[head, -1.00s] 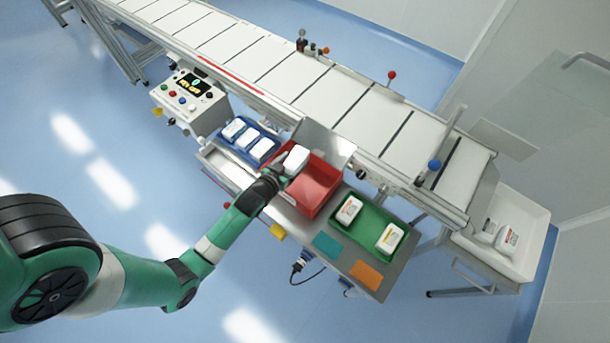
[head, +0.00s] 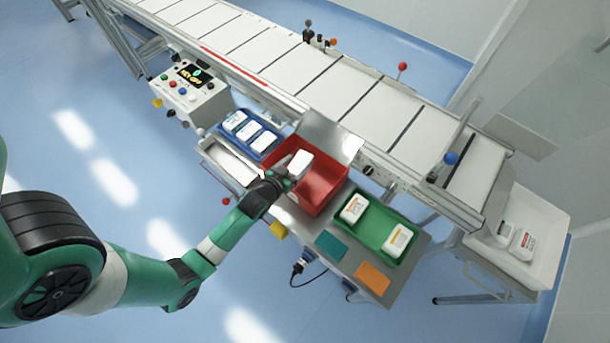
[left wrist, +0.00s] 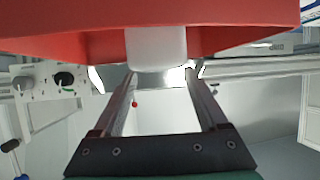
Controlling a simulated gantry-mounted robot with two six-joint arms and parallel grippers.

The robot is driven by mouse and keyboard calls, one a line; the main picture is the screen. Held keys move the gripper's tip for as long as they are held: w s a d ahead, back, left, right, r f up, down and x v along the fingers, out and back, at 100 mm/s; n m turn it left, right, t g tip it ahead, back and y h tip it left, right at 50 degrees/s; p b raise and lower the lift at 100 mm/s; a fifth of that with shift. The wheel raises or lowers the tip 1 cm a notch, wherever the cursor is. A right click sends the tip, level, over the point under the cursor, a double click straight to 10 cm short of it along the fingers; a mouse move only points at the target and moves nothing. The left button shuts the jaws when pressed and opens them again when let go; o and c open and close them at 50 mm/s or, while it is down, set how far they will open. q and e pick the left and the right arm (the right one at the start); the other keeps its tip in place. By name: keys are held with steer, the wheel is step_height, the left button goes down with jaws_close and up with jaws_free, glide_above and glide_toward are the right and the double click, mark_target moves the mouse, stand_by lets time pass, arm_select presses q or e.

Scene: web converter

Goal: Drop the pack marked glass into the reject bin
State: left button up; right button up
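A white pack (head: 300,162) is at my left gripper, over the near left part of the open red bin (head: 325,192). No mark on it is readable. My left gripper (head: 288,171) is shut on this pack. In the left wrist view the pack (left wrist: 157,46) sits at the tips of the two fingers (left wrist: 162,75), in front of the red bin's wall (left wrist: 60,35). The pack is tilted in the head view and looks raised above the bin floor. My right gripper is not in view.
A blue tray (head: 240,152) with white packs lies left of the bin. A green tray (head: 375,228) with two packs lies right. A metal flap (head: 330,135) rises behind, before the conveyor (head: 350,95). A white tub (head: 545,240) with packs stands far right.

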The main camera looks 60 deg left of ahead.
arm_select(q)
steer(key=o, duration=0.3)
steer(key=p+v, duration=0.2)
steer(key=v, duration=0.9)
steer(key=shift+s, duration=0.3)
steer(key=shift+d+r, duration=0.1)
steer(key=shift+d, duration=0.05)
